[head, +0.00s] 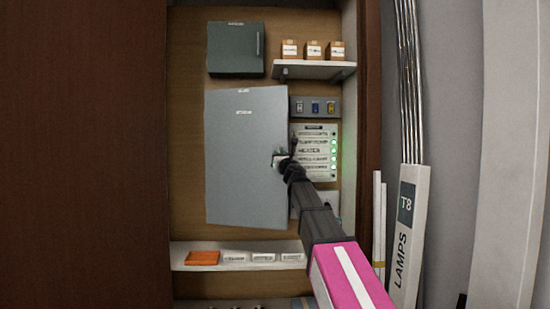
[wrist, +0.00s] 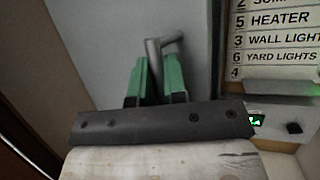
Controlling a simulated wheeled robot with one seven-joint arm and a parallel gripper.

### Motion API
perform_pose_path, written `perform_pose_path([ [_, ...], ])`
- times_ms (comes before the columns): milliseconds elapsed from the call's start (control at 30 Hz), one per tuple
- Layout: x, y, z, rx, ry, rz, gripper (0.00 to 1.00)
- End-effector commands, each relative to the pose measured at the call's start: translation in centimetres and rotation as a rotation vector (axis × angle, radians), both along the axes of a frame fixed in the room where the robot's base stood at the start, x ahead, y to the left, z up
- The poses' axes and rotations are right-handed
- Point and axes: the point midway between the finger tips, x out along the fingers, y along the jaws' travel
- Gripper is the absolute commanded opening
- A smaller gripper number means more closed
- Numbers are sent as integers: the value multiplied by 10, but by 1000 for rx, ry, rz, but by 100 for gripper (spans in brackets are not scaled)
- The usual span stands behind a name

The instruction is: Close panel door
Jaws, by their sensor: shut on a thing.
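The panel door (head: 245,165) is a large light grey sheet on the wooden back board, and it covers most of the panel behind it. It looks close to flat against the panel, but I cannot tell whether it is fully closed. In the wrist view the door (wrist: 110,45) fills the left and middle. My gripper (head: 284,161) is at the door's right edge, at the handle. In the wrist view its green fingers (wrist: 158,82) are shut on the grey metal door handle (wrist: 165,46).
A labelled circuit list (head: 315,152) with green lights is right of the door. A dark green box (head: 236,49) hangs above. A shelf (head: 318,69) holds small boxes. A lower shelf (head: 212,249) holds an orange item. A lamp tube carton (head: 409,235) stands at right.

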Motion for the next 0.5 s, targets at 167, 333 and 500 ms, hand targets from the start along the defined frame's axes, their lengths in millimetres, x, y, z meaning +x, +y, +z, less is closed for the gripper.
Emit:
perform_pose_path([
  [167, 33, -11, 4, -2, 0, 76, 0],
  [333, 70, -20, 3, -2, 3, 171, 0],
  [500, 98, -24, 4, -1, 3, 255, 0],
])
